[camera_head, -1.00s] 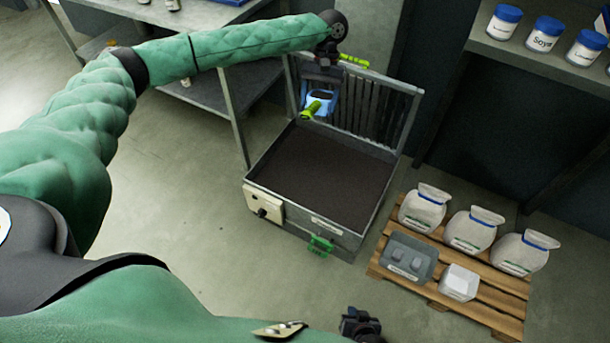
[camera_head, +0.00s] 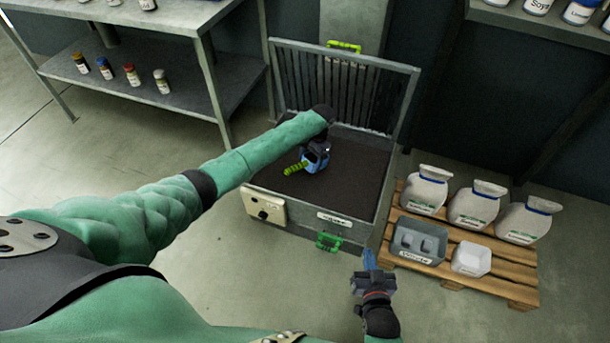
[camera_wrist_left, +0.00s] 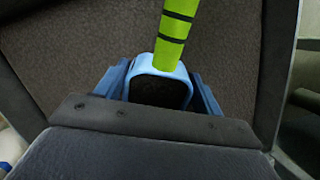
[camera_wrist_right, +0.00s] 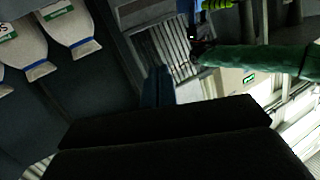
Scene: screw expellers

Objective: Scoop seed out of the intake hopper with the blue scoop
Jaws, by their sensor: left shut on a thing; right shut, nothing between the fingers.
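The intake hopper (camera_head: 272,198) is a grey open box with a raised slatted lid at its back and dark seed (camera_head: 345,185) inside. The blue scoop (camera_head: 312,161) has a yellow-green handle (camera_head: 294,169). My left gripper (camera_head: 320,148) is shut on the scoop, over the seed. In the left wrist view the scoop (camera_wrist_left: 160,68) sits between the blue fingers, its handle pointing up the picture. I cannot tell how much seed is in it or whether it touches the seed bed. My right gripper (camera_head: 369,260) is shut and empty, in front of the hopper's right corner.
A wooden pallet (camera_head: 505,289) at the right carries several white sacks (camera_head: 476,204), a grey tray (camera_head: 418,245) and a white container (camera_head: 471,259). A metal shelf (camera_head: 180,98) with small jars stands at the back left. The floor left of the hopper is clear.

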